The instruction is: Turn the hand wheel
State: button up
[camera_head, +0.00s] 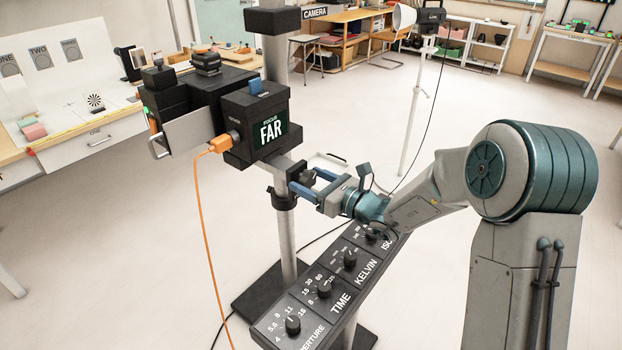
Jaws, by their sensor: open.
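A dark round knob (308,178), which looks like the hand wheel, sits beside the grey column (283,238) under the black camera. It is small and partly hidden by my gripper. My gripper (304,179) is open, with its two blue fingers reaching left toward the column. One finger is on the near side of the knob and one on the far side. I cannot tell whether either finger touches it.
The black camera (242,112) with a "FOCUS FAR" display is above left of my gripper, with an orange cable (203,240) hanging down. A panel of dials (335,272) stands below my arm. A light stand (411,120) is behind.

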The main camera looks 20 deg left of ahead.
jog(key=shift+a, duration=0.1)
jog(key=c, duration=1)
jog(key=shift+f+n+b, duration=0.15)
jog(key=shift+n+b, duration=0.15)
jog(key=shift+b, duration=0.3)
jog(key=n+b, duration=0.1)
jog(key=b, duration=0.1)
jog(key=n+b, duration=0.1)
jog(key=b, duration=0.2)
jog(key=shift+f, duration=0.25)
jog(key=n+b, duration=0.4)
jog(key=b, duration=0.4)
jog(key=shift+w, duration=0.1)
jog(key=n+b, duration=0.3)
jog(key=b, duration=0.3)
jog(key=shift+r+n+b, duration=0.1)
jog(key=shift+n+b, duration=0.2)
jog(key=shift+b, duration=0.05)
jog(key=shift+r+n+b, duration=0.15)
jog(key=shift+n+b, duration=0.55)
jog(key=shift+b, duration=0.55)
jog(key=shift+r, duration=0.15)
